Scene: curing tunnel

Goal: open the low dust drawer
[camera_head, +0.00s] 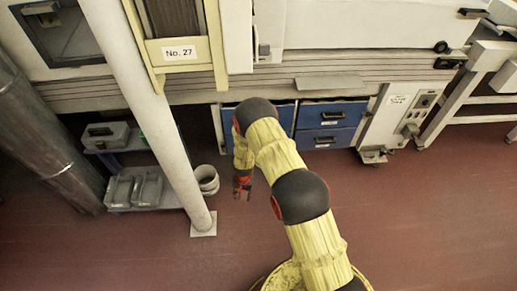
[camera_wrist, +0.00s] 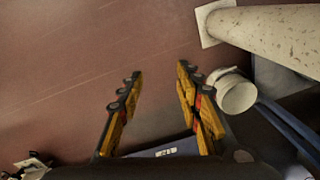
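Two blue drawers stand one above the other under the machine: an upper drawer (camera_head: 345,113) and a low drawer (camera_head: 325,138), each with a dark handle; both look shut. More blue drawer front (camera_head: 287,117) shows left of them, mostly hidden behind my arm. Which one is the dust drawer I cannot tell. My gripper (camera_head: 242,188) hangs low in front of the left drawer column, above the floor. In the wrist view my gripper (camera_wrist: 158,78) has its two fingers apart with nothing between them. A blue front with a white label (camera_wrist: 166,152) shows beyond the finger bases, partly covered.
A pale post (camera_head: 160,125) on a square foot stands left of my gripper. A white bucket (camera_head: 207,180) sits close by, also in the wrist view (camera_wrist: 236,93). A blue shelf with grey bins (camera_head: 135,188) is further left. The red floor (camera_head: 420,220) is clear at right.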

